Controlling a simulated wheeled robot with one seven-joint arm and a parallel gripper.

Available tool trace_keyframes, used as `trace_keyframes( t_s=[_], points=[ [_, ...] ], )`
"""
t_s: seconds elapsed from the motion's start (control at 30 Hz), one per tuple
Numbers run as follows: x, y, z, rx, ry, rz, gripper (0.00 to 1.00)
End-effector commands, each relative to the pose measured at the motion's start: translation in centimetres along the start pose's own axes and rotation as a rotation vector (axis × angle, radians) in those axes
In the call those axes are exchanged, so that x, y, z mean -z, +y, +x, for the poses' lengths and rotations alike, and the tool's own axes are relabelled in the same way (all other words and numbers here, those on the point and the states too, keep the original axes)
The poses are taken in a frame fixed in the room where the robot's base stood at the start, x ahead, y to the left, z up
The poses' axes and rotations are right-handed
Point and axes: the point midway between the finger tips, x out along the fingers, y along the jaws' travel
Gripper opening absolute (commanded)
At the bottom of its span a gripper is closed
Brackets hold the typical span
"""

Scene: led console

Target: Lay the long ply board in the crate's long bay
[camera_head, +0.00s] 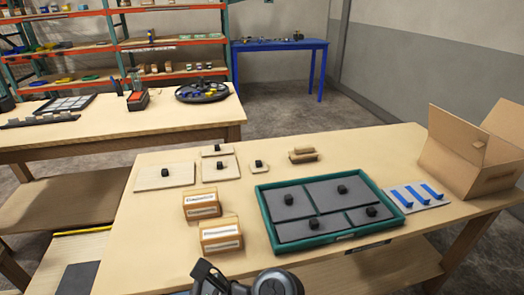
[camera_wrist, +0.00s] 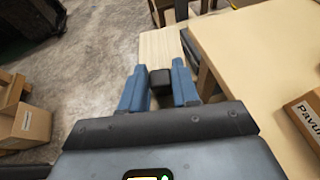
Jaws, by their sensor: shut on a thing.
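My gripper (camera_wrist: 159,88) is shut on a dark block-shaped knob (camera_wrist: 160,80) between its blue fingers. A pale, grained board (camera_wrist: 160,45) shows just beyond the knob, looking like the long ply board; its near part is hidden. The table edge lies to its right. In the head view the dark arm end (camera_head: 245,284) is at the bottom edge, and fingers and board are not visible there. The teal crate (camera_head: 264,212) lies on the table, its bays showing grey panels (camera_head: 322,196) with black knobs. Its long bay cannot be told apart.
Several pale boards with knobs, including a larger one (camera_head: 150,181), lie at the table's back left. Two labelled boxes (camera_head: 201,204) (camera_head: 221,236) stand left of the crate. A plate with blue strips (camera_head: 424,197) and an open cardboard box (camera_head: 465,160) are right of it.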

Motion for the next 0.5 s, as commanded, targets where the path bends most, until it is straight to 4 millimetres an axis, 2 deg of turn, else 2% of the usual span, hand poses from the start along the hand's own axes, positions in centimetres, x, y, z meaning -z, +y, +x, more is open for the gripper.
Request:
trace_keyframes(
  t_s=[0.17, 0.27, 0.37, 0.5],
  points=[
    [2.6, -0.4, -3.0, 0.139, 0.001, 0.060, 0.00],
    [5.0, -0.8, -5.8, 0.268, 0.003, 0.116, 0.00],
    [7.9, -1.4, -9.3, 0.437, 0.003, 0.186, 0.00],
    [12.7, -2.5, -15.2, 0.716, 0.004, 0.301, 0.00]
  ],
)
